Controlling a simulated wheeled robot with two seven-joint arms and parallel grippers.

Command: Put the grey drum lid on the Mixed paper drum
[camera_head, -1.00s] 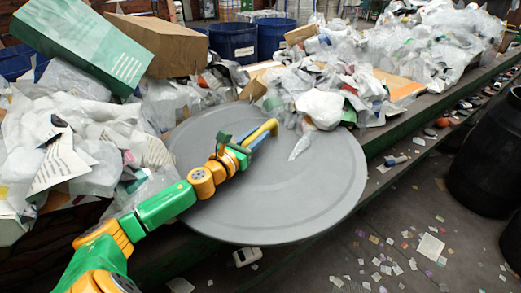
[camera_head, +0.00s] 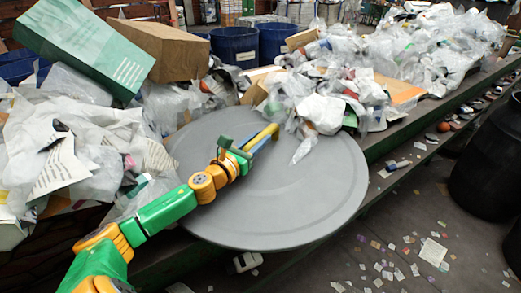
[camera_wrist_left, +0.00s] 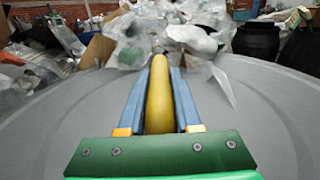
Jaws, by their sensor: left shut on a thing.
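The grey drum lid (camera_head: 310,205) is a large round disc in the middle of the head view, overlapping the near edge of the belt. Its yellow handle (camera_wrist_left: 160,95) shows between two blue fingers in the left wrist view. My left gripper (camera_head: 262,139) is shut on this handle, over the lid's middle. Whether the lid rests on the belt or hangs just above it, I cannot tell. Loose plastic overlaps its far rim. Two blue drums (camera_head: 233,45) (camera_head: 276,42) stand behind the belt, and black drums (camera_head: 488,170) stand at the right. I cannot read which is Mixed paper.
Heaped plastic and paper (camera_head: 430,50) cover the belt (camera_head: 400,152) beyond and beside the lid. A green box (camera_head: 82,48) and a brown carton (camera_head: 160,47) lie on the left heap. The floor (camera_head: 345,262) at front right holds only scattered scraps.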

